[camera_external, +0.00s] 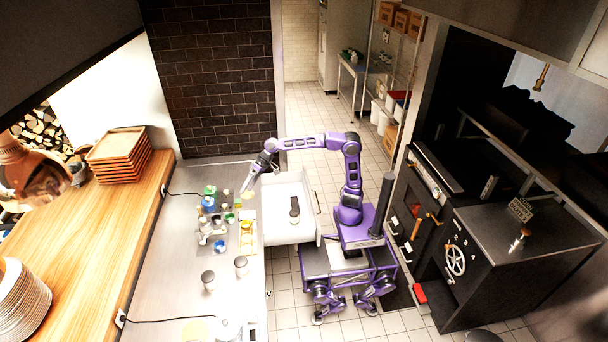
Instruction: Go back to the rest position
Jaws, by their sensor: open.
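My gripper (247,184) is at the end of my purple arm, which reaches left from the base over the edge of the steel counter (180,262). Its jaws are open, and they are small in this view. It is above the back right part of the counter, close to several small bottles and cups. I cannot tell whether it touches anything. A green-and-blue bottle (209,199) stands left of the gripper, and a yellow tray (247,222) lies below it in the picture.
Two dark-topped cups (208,280) (241,266) stand nearer on the counter. A black oven (500,250) stands right of my base. Tiled floor (325,120) is open behind.

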